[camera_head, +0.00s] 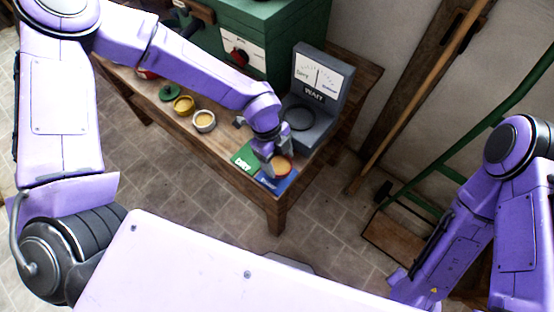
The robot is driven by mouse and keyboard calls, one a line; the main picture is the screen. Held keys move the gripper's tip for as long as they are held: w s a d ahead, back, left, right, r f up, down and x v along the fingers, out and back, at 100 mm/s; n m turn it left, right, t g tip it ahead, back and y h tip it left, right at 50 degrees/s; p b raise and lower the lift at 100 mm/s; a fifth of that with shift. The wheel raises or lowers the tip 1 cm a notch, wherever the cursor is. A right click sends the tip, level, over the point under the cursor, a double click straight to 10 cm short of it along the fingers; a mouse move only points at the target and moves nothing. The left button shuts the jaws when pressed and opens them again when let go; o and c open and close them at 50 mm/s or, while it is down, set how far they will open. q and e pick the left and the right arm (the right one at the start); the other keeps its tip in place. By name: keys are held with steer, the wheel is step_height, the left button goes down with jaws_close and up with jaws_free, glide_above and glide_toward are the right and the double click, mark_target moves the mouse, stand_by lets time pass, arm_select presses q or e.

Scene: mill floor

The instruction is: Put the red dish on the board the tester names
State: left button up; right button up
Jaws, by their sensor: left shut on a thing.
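My left gripper (277,168) reaches down over the near right corner of the wooden table and is shut on a small dish (283,164) with a reddish side and tan contents. The dish is over the blue board (277,182); I cannot tell whether it touches it. The green board (244,156), lettered DRY, lies just left of it. The blue board's lettering is mostly hidden by the gripper. The grey tester (320,78) stands behind, with a dial and a display reading WAIT. Its round dark plate (299,117) is empty. My right gripper is not visible.
A white dish (204,121), a yellow dish (184,104) and a green dish (168,92) stand along the wooden table (222,150). Something red (146,73) is partly hidden behind my left arm. A green cabinet (262,40) stands behind; a green hand truck (455,150) stands right.

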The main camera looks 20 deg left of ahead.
mark_target(277, 166)
arm_select(q)
steer(key=f, duration=0.1)
steer(key=f+p, duration=0.1)
steer(key=shift+a+f, duration=0.3)
steer(key=shift+f, duration=0.45)
steer(key=shift+d+f, duration=0.1)
steer(key=shift+f, duration=0.05)
steer(key=o, duration=1.2)
steer(key=shift+w+r, duration=0.15)
steer(key=shift+r, duration=0.35)
steer(key=b+v, duration=0.2)
steer(key=v, duration=0.9)
steer(key=shift+r, duration=0.15)
